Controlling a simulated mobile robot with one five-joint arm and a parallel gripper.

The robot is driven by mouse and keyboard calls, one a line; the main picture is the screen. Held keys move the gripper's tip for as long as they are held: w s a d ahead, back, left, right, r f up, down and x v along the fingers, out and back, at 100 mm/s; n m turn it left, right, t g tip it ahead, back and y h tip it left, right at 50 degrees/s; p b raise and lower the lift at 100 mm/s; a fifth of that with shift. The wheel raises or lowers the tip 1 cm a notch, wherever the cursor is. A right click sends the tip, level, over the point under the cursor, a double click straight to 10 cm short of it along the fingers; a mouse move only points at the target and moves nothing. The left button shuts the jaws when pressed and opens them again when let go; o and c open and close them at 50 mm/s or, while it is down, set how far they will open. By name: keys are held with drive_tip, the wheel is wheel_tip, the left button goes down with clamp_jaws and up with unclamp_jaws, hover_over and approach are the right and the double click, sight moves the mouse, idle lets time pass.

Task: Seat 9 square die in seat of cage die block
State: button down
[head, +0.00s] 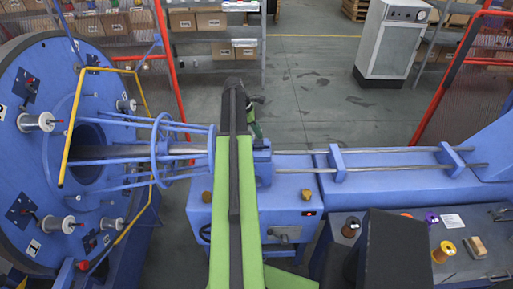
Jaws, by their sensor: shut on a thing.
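My green and black arm reaches up the middle of the head view and bends at its far end. A short green and dark part of it shows just right of the bend. My gripper is hidden behind the arm, so its jaws and anything in them cannot be seen. A blue block (263,157), which looks like the cage die block, stands just right of the arm at the narrow end of the blue rod cage (160,149). The arm covers part of this area, and the seat cannot be made out. I see no square die.
A large blue disc (25,170) with several bobbins and a yellow guard bar (67,135) stand at left. Rods run right through a blue bracket (338,164). Spools, including an orange one (444,252), stand on the dark bench at right. Grey floor (315,95) lies open behind.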

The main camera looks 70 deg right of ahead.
sight(255, 139)
drive_tip(key=shift+w+a+f, duration=0.3)
drive_tip(key=shift+w, duration=0.05)
wheel_tip(255, 139, down, 2)
drive_tip(key=shift+s+f+b, duration=0.1)
drive_tip(key=shift+f+b, duration=0.1)
drive_tip(key=shift+b, duration=1.05)
drive_tip(key=shift+a+f+b, duration=0.55)
drive_tip(key=shift+a+b, duration=0.2)
drive_tip(key=shift+b, duration=0.3)
drive_tip(key=c, duration=1.5)
unclamp_jaws()
drive_tip(key=shift+c, duration=0.2)
drive_tip(key=shift+o, duration=0.3)
drive_tip(key=shift+d+r+p, duration=0.1)
drive_tip(key=shift+r+p, duration=0.3)
drive_tip(key=shift+p, duration=0.3)
drive_tip(key=r+p, duration=0.1)
drive_tip(key=w+d+r+p, duration=0.1)
drive_tip(key=p, duration=0.1)
drive_tip(key=shift+r, duration=0.2)
drive_tip(key=p+v, duration=0.7)
drive_tip(key=v, duration=0.1)
drive_tip(key=shift+w+a, duration=0.2)
drive_tip(key=shift+w, duration=0.1)
